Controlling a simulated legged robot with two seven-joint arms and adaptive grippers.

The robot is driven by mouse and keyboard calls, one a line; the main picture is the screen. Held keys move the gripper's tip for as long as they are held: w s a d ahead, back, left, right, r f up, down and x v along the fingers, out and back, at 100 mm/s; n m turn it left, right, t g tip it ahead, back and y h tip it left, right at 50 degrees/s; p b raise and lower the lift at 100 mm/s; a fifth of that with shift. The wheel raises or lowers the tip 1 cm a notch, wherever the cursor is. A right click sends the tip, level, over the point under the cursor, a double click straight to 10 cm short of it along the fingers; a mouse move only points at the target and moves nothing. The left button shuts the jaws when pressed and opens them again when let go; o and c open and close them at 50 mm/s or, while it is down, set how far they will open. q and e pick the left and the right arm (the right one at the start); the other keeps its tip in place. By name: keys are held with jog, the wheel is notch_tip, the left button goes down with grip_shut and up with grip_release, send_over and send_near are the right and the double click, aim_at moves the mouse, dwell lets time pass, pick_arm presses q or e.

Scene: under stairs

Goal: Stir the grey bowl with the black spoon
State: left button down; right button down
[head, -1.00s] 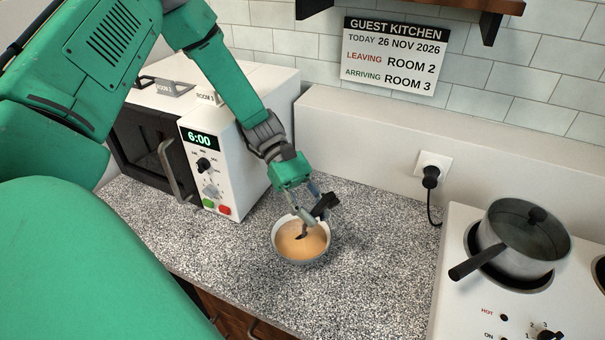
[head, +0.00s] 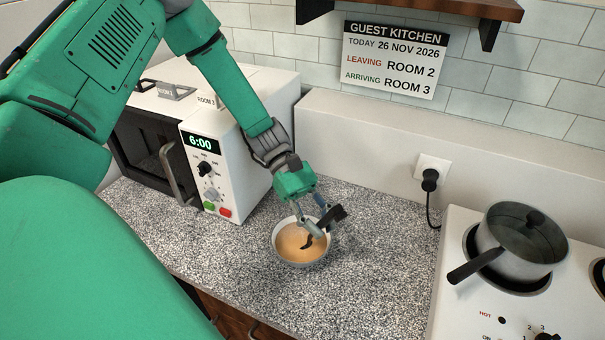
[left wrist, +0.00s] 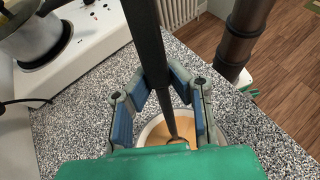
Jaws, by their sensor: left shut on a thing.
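The grey bowl (head: 302,262) stands on the speckled counter in front of the microwave, with a tan liquid in it; its rim also shows in the left wrist view (left wrist: 146,131). My left gripper (head: 317,222) is above the bowl, shut on the black spoon (head: 332,217). The spoon's handle sticks up out of the fingers and its lower end dips into the liquid. In the left wrist view the spoon (left wrist: 148,45) runs down between the fingers (left wrist: 162,112) into the bowl. The spoon's tip is hidden in the liquid. My right gripper is not in view.
A white microwave (head: 250,130) stands behind and left of the bowl. At the right a lidded pot (head: 520,255) sits on a white stove (head: 450,300), its handle pointing left. A plugged socket (head: 432,172) is on the back wall. The counter right of the bowl is clear.

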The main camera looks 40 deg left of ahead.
aim_at(330, 210)
pick_arm(q)
jog(key=shift+s+a, duration=0.15)
jog(key=shift+a, duration=0.15)
jog(key=shift+a+f, duration=0.1)
jog(key=shift+a, duration=0.05)
jog(key=shift+s+d+r, duration=0.1)
jog(key=shift+d+r, duration=0.45)
jog(key=shift+r, duration=0.6)
jog(key=shift+s+d+r, duration=0.1)
jog(key=shift+d+r, duration=0.45)
jog(key=shift+r, duration=0.6)
jog(key=shift+s+d+r, duration=0.1)
jog(key=shift+d+r, duration=0.45)
jog(key=shift+r, duration=0.6)
jog(key=shift+r, duration=2)
jog(key=shift+f, duration=0.1)
